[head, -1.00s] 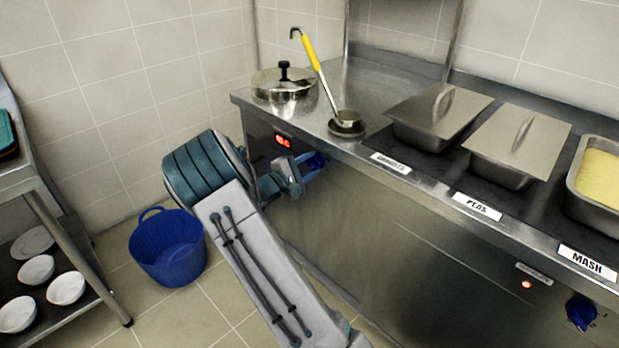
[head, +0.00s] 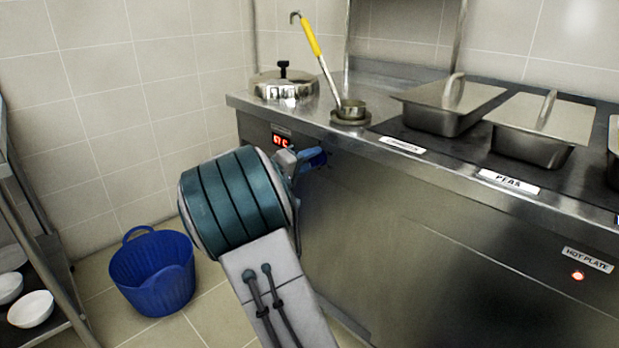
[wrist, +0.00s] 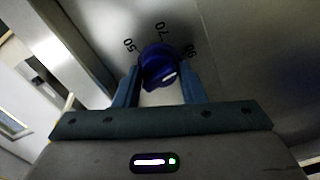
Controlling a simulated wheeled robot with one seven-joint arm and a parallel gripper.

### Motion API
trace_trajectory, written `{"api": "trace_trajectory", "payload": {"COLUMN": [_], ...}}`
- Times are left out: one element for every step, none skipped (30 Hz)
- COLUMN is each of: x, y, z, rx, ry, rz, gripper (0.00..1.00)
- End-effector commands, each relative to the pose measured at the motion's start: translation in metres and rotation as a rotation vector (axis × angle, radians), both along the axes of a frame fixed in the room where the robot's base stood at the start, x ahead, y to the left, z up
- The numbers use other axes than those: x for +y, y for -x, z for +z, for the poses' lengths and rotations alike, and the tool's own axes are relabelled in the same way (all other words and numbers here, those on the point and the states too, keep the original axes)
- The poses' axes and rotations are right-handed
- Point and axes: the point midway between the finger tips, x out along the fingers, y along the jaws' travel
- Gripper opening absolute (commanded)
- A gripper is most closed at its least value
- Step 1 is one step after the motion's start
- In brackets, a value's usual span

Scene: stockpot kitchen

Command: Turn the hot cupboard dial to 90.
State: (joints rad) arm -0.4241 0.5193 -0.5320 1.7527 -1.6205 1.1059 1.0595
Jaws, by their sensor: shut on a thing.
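The blue hot cupboard dial (wrist: 158,64) is on the steel front panel, between the two fingers of my gripper (wrist: 160,88). The gripper is shut on it. Printed marks 50, 70 and 90 arc around the dial in the wrist view, with 90 at the right. A white pointer line shows on the dial's lower right side; I cannot tell its exact reading. A red display (head: 280,141) above reads about 67 C.
A blue bucket (head: 152,272) stands on the floor at left, beside a rack with white bowls (head: 31,309). On the counter are a lidded pot (head: 284,84), a yellow-handled ladle (head: 311,38) and lidded pans (head: 455,105). A hot plate label (head: 586,260) is at right.

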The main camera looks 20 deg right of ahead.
Motion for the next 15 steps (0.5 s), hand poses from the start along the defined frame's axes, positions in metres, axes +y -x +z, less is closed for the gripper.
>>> {"api": "trace_trajectory", "payload": {"x": [0.0003, 0.0003, 0.0003, 0.0003, 0.0003, 0.0003, 0.0003, 0.0003, 0.0003, 0.0003, 0.0003, 0.0003, 0.0003, 0.0003, 0.0003], "y": [-0.0002, -0.0003, -0.0003, -0.0003, -0.0003, -0.0002, -0.0002, -0.0002, -0.0002, -0.0003, -0.0003, -0.0003, -0.0003, -0.0003, -0.0003], "z": [-0.0059, -0.0056, -0.0051, -0.0045, -0.0039, -0.0034, -0.0032, -0.003, -0.0026, -0.0021, -0.0017, -0.0011, -0.0007, -0.0004, 0.0001], "rx": [-0.03, -0.045, -0.063, -0.076, -0.088, -0.103, -0.112, -0.121, -0.132, -0.139, -0.145, -0.153, -0.157, -0.161, -0.165], "ry": [-0.01, -0.016, -0.022, -0.027, -0.031, -0.037, -0.04, -0.043, -0.047, -0.049, -0.052, -0.055, -0.056, -0.058, -0.059], "rz": [0.002, 0.002, 0.002, 0.002, 0.002, 0.002, 0.002, 0.002, 0.002, 0.002, 0.002, 0.002, 0.002, 0.002, 0.002], "gripper": [0.14, 0.14, 0.14, 0.14, 0.14, 0.14, 0.14, 0.14, 0.14, 0.14, 0.14, 0.14, 0.14, 0.14, 0.14]}}
